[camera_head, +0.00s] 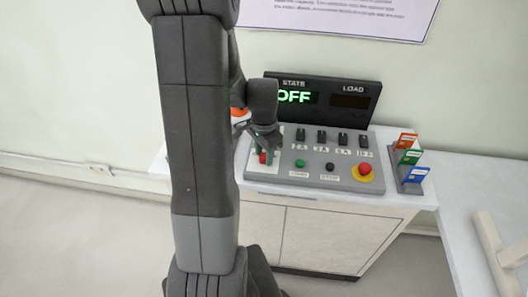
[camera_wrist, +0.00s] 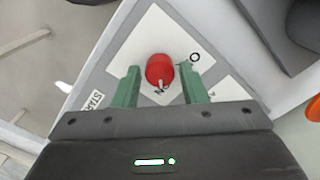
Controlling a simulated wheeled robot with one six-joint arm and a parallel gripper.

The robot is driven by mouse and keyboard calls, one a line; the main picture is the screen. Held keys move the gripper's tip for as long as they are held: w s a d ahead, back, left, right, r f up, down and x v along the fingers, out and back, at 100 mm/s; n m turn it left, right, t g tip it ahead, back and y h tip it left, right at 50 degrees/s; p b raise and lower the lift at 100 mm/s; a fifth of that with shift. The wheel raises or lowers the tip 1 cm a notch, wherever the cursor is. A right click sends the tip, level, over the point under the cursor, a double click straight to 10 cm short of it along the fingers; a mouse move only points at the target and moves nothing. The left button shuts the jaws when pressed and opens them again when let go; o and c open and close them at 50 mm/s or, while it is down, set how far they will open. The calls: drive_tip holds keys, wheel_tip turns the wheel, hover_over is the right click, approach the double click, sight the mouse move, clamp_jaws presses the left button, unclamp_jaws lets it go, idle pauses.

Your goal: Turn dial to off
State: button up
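The red dial (camera_wrist: 159,69) sits on a white label plate in the wrist view, with a small white mark on its lower edge near a partly hidden letter. A round "O" mark lies to its right. My gripper (camera_wrist: 161,79) is open, its two green fingers on either side of the dial, with a gap visible on each side. In the head view my gripper (camera_head: 265,154) reaches down to the left end of the grey control panel (camera_head: 318,181), where the red dial (camera_head: 263,158) partly shows. The state display (camera_head: 294,97) reads OFF in green.
The panel also holds several black switches, a green button (camera_head: 299,163), a black button (camera_head: 330,167) and a red emergency-style button (camera_head: 365,168) on yellow. A rack of coloured cards (camera_head: 410,160) stands to the right. A white cabinet (camera_head: 330,237) supports the panel.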

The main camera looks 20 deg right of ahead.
drive_tip(key=c, duration=0.6)
drive_tip(key=shift+n, duration=0.3)
drive_tip(key=n+b, duration=0.1)
drive_tip(key=n, duration=0.5)
drive_tip(key=shift+b, duration=0.4)
drive_tip(key=n+b, duration=0.1)
drive_tip(key=n, duration=0.4)
drive_tip(key=shift+n, duration=0.3)
drive_tip(key=n, duration=0.5)
drive_tip(key=shift+n, duration=0.3)
drive_tip(key=o, duration=1)
drive_tip(key=shift+c, duration=0.2)
